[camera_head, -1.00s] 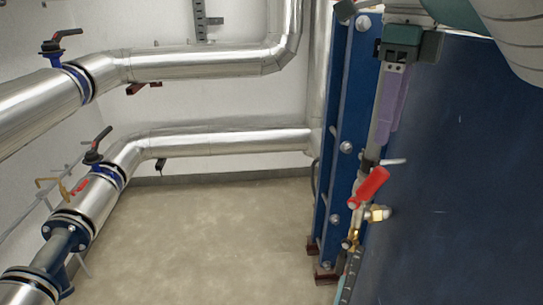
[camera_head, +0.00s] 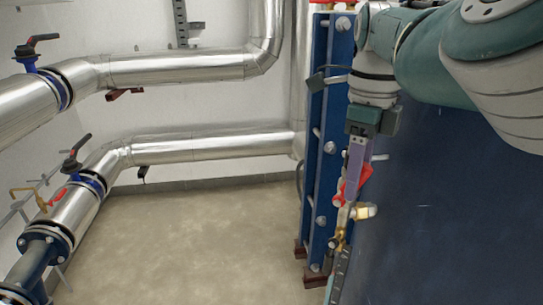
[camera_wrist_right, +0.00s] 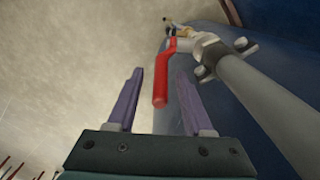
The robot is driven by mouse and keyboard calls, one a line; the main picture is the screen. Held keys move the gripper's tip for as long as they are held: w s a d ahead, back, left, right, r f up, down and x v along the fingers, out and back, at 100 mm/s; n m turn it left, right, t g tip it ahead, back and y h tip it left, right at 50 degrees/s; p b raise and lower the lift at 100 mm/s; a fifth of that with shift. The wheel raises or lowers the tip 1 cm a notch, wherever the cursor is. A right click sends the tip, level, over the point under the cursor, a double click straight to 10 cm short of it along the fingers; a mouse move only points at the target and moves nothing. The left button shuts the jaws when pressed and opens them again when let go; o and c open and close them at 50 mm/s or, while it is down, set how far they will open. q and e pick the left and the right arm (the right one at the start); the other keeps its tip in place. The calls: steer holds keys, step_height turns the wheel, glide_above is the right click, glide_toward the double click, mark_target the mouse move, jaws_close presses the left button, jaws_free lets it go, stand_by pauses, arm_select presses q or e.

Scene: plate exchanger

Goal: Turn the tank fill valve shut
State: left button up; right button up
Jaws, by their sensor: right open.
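The valve with a red lever handle (camera_head: 366,178) is on brass fittings (camera_head: 342,222) beside the large blue body. In the right wrist view the red handle (camera_wrist_right: 165,72) points toward me, its near end appearing between my purple fingers. My right gripper (camera_head: 350,199) comes down from above in the head view, and its fingers partly cover the handle. In the right wrist view, my right gripper (camera_wrist_right: 159,76) is open, with a gap visible on both sides of the handle. I cannot tell whether a finger touches it. My left gripper is not in view.
The blue plate frame (camera_head: 320,135) stands close to the left of my right gripper. A grey pipe (camera_wrist_right: 270,105) runs beside the handle in the wrist view. Silver pipes (camera_head: 200,147) with other valves line the left and back walls. The middle floor (camera_head: 190,240) is clear.

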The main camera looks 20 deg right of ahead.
steer(key=shift+c, duration=0.3)
jaws_close()
stand_by(1.0)
